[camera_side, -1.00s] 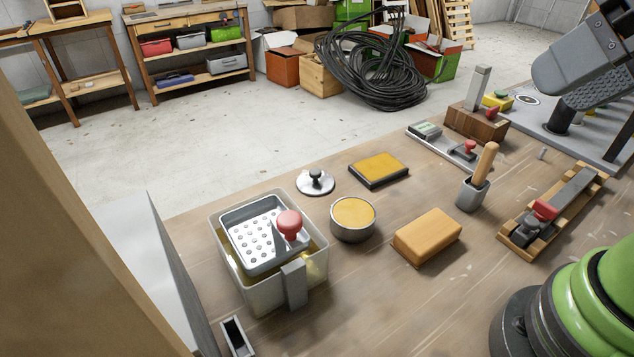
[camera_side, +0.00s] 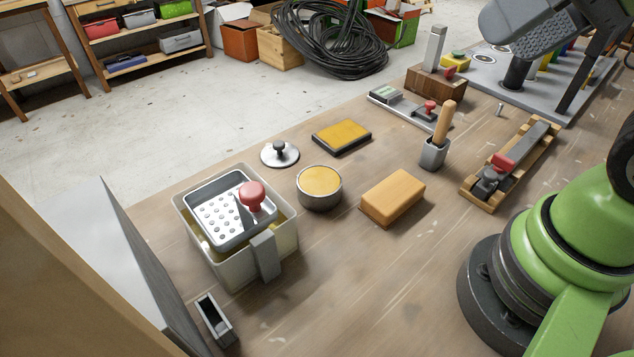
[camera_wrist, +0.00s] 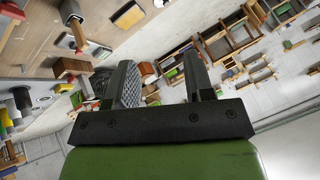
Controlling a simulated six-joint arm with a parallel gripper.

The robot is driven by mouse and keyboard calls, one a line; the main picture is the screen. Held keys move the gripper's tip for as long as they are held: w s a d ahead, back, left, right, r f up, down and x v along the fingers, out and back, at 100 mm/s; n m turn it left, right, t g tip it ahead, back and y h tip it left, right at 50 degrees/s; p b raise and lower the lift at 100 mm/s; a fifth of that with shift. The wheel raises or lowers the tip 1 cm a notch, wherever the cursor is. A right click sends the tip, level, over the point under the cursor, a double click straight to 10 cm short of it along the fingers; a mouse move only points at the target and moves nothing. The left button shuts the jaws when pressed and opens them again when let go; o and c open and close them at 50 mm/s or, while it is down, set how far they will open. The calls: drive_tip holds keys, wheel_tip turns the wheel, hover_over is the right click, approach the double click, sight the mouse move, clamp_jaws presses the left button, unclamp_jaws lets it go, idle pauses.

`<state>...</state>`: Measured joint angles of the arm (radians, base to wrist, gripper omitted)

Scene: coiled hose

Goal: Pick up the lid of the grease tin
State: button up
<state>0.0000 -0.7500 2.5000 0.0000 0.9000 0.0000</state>
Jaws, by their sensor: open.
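The lid (camera_side: 270,159), a round silver disc with a black knob, lies flat on the bench in the side view, just behind and left of the grease tin. The grease tin (camera_side: 320,200) is a short round metal tin, uncovered, its yellow grease showing. My gripper (camera_wrist: 160,65) shows in the wrist view with its two dark fingers apart and nothing held between them. It points away from the lid, toward the bench edge and room. I cannot make out the lid for certain in the wrist view.
A square tub (camera_side: 282,247) with a perforated tray stands left of the tin. A yellow pad (camera_side: 342,136) lies behind it, a tan block (camera_side: 393,197) to its right. A wooden-handled tool in a holder (camera_side: 434,153) stands farther right. The front bench is mostly clear.

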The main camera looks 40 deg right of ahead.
idle(0.3)
drive_tip(key=shift+o, duration=0.9)
